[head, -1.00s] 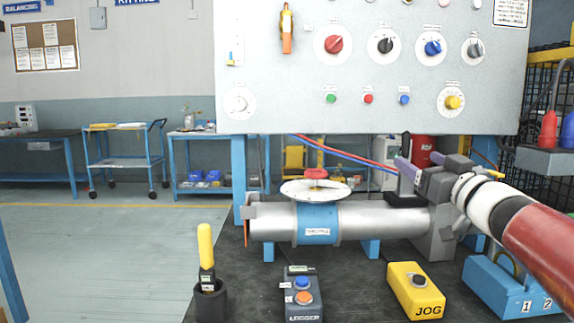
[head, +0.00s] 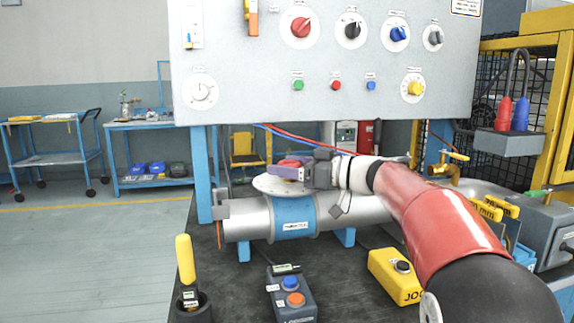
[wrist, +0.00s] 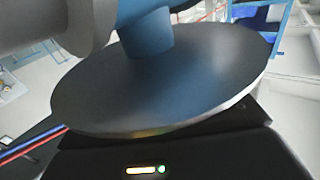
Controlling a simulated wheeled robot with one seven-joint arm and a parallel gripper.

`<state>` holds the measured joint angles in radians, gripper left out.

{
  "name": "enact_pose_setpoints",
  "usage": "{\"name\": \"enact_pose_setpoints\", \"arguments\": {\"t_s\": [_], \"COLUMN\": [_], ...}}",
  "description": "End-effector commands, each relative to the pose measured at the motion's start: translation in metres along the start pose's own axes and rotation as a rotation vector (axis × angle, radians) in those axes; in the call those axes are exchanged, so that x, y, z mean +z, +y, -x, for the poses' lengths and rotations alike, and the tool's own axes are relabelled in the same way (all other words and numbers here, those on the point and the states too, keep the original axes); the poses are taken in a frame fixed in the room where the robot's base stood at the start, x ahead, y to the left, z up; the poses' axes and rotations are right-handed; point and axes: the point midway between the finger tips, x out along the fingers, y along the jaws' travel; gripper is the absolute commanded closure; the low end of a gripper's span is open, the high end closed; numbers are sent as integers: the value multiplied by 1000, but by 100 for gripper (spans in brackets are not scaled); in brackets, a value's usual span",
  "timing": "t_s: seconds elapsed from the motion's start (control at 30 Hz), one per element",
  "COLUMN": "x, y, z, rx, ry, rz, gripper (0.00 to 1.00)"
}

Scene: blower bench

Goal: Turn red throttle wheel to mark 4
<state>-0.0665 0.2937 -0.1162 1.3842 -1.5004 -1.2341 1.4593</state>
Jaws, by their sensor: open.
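The red throttle wheel (head: 292,161) sits above a pale round dial plate (head: 266,186) on the blue collar (head: 293,217) of a silver pipe. My gripper (head: 285,173) is open at the wheel. A purple finger crosses in front of the wheel and hides most of it. I cannot tell whether the fingers touch it. The wrist view shows the plate (wrist: 165,75) from below, on its blue stem, with my dark gripper body under it in the picture. The wheel and fingertips are not visible there. Mark 4 and the wheel's pointer cannot be read.
An upright panel (head: 320,100) with knobs and buttons stands behind the pipe. A yellow-handled tool in a holder (head: 187,265), a button box (head: 290,295) and a yellow JOG box (head: 397,275) stand in front. Red and blue hoses (head: 305,140) run behind the wheel.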

Motion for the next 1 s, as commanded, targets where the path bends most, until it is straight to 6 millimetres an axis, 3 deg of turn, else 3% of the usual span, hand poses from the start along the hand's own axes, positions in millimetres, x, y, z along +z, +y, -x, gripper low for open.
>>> {"name": "enact_pose_setpoints", "arguments": {"t_s": [0.33,0.67,1.0], "x": [0,0,-1], "y": [0,0,-1], "z": [-5,-5,-6], "rx": [0,1,51], "ry": [1,0,3], "rz": [0,0,0], "gripper": [30,73,73]}}
